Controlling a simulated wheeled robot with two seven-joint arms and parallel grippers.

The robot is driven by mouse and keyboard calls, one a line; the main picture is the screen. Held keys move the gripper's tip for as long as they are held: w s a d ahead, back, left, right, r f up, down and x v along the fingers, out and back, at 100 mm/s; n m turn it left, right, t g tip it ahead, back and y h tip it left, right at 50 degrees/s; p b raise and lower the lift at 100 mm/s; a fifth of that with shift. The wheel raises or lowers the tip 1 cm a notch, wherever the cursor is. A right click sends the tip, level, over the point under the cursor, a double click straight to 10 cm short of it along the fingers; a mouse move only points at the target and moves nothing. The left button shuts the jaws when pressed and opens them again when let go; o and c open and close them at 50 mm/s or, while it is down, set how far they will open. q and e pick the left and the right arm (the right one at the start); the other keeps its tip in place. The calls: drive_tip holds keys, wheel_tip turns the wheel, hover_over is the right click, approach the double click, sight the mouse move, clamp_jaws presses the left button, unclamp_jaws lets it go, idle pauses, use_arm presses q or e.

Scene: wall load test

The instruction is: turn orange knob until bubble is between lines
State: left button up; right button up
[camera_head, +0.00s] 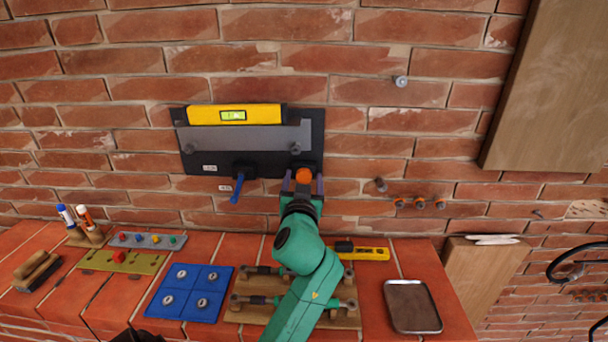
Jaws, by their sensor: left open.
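The orange knob (303,176) sits at the lower right of a black wall panel (250,163). My left gripper (303,186) is open at the knob, with one finger on each side of it. I cannot tell whether the fingers touch it. A yellow spirit level (206,115) rests on a grey bar (240,138) on the panel. Its green vial (233,115) shows, but the bubble and lines are too small to read. A blue lever (238,188) hangs from the panel left of the knob. My right gripper is not in view.
The brick ledge below holds a blue board (190,292), an olive strip (95,260), a yellow tool (371,254) and a metal tray (412,306). A wooden board (555,100) is at the upper right. Small orange fittings (420,203) are on the wall right of the panel.

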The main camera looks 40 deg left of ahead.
use_arm(q)
drive_tip(key=shift+s+d+r, duration=0.15)
drive_tip(key=shift+s, duration=0.05)
drive_tip(key=shift+s+d+r, duration=0.1)
drive_tip(key=shift+s+d, duration=0.05)
drive_tip(key=c, duration=0.4)
clamp_jaws()
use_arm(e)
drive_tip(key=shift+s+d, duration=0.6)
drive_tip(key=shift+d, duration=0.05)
use_arm(q)
drive_tip(key=shift+m, duration=0.3)
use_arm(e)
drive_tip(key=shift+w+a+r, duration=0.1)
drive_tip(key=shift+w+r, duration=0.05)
use_arm(q)
drive_tip(key=shift+m+p, duration=0.45)
drive_tip(key=shift+m, duration=0.35)
drive_tip(key=m+p, duration=0.1)
drive_tip(key=m, duration=0.1)
drive_tip(key=shift+m, duration=0.8)
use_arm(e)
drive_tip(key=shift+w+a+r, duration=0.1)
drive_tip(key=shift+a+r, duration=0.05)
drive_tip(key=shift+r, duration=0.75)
